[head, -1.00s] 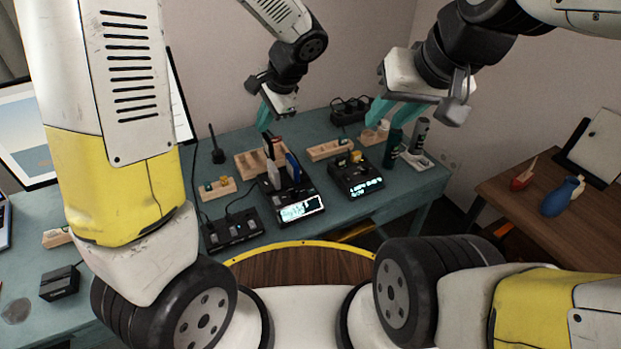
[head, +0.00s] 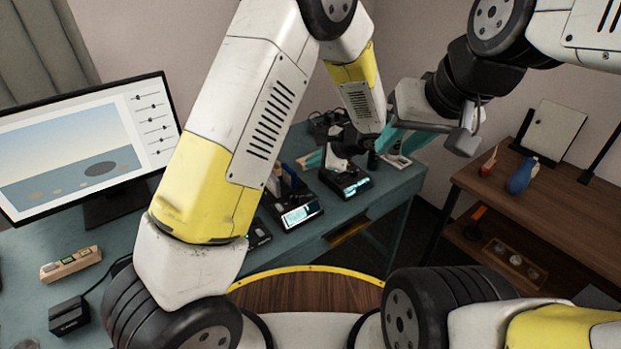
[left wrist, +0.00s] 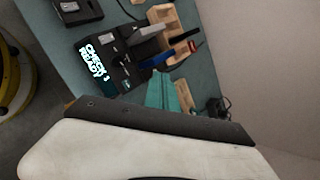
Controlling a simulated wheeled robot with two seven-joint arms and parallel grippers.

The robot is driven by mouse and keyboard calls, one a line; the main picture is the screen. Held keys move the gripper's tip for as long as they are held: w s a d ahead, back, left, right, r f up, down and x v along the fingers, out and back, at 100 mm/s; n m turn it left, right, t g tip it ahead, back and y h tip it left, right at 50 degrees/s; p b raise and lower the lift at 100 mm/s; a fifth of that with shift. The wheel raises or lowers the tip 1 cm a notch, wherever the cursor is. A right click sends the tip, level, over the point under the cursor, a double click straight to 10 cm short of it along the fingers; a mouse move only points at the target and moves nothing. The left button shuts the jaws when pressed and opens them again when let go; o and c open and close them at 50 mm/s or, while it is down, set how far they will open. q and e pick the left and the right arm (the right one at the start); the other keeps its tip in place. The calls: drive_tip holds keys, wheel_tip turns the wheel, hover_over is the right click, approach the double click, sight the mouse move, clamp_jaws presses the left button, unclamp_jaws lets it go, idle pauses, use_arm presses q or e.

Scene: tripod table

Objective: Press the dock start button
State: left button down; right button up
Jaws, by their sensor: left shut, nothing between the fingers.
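A black dock (head: 300,214) with a lit display and several upright items, one blue, stands on the teal table. I cannot pick out the start button clearly. My left gripper (head: 312,160) is shut and empty, above the table near the docks; its teal fingers (left wrist: 168,92) show beside the dock. My right gripper (head: 388,140) is raised to the right; its finger gap is not clear.
A monitor (head: 85,150) stands at the left of the table, with a wooden block (head: 70,263) and small black box (head: 68,315) in front. A brown shelf (head: 500,190) with a blue vase (head: 521,176) stands at the right. My left forearm hides part of the table.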

use_arm(q)
drive_tip(key=shift+f, duration=4.4)
drive_tip(key=shift+f, duration=0.4)
drive_tip(key=shift+f, duration=0.35)
drive_tip(key=shift+r, duration=0.75)
drive_tip(key=shift+r, duration=0.1)
drive_tip(key=shift+r, duration=2.4)
